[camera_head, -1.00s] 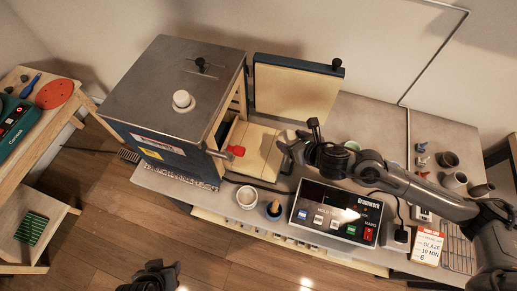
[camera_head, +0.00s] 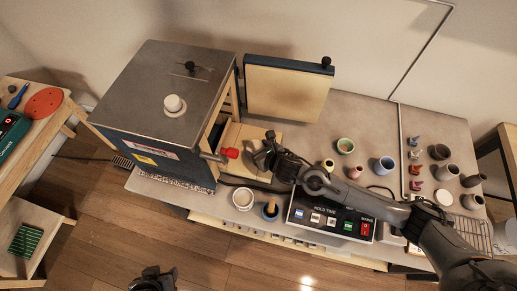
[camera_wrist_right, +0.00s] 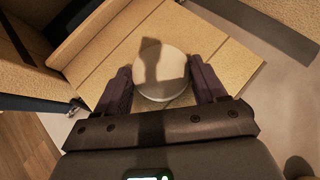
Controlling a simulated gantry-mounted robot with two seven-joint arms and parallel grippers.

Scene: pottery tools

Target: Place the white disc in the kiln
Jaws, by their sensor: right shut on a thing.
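The kiln (camera_head: 165,88) is a dark blue box with a grey metal top at the left of the bench in the head view. Its door (camera_head: 287,92) stands open, with its tan inner face showing. My right gripper (camera_head: 263,150) is at the kiln's open side, over a tan seamed panel (camera_head: 240,133). In the right wrist view, my right gripper (camera_wrist_right: 160,84) is shut on the white disc (camera_wrist_right: 162,70), which sits between its two fingers above the tan panel (camera_wrist_right: 112,68). The disc cannot be made out in the head view. My left gripper (camera_head: 153,279) is low in the head view, its jaws unclear.
A red-tipped handle (camera_head: 228,153) sticks out beside the opening. A white cup (camera_head: 243,199), a blue tool pot (camera_head: 270,210) and a control box (camera_head: 330,218) stand along the front. Several small pots and a pale round piece (camera_head: 444,197) are at the right.

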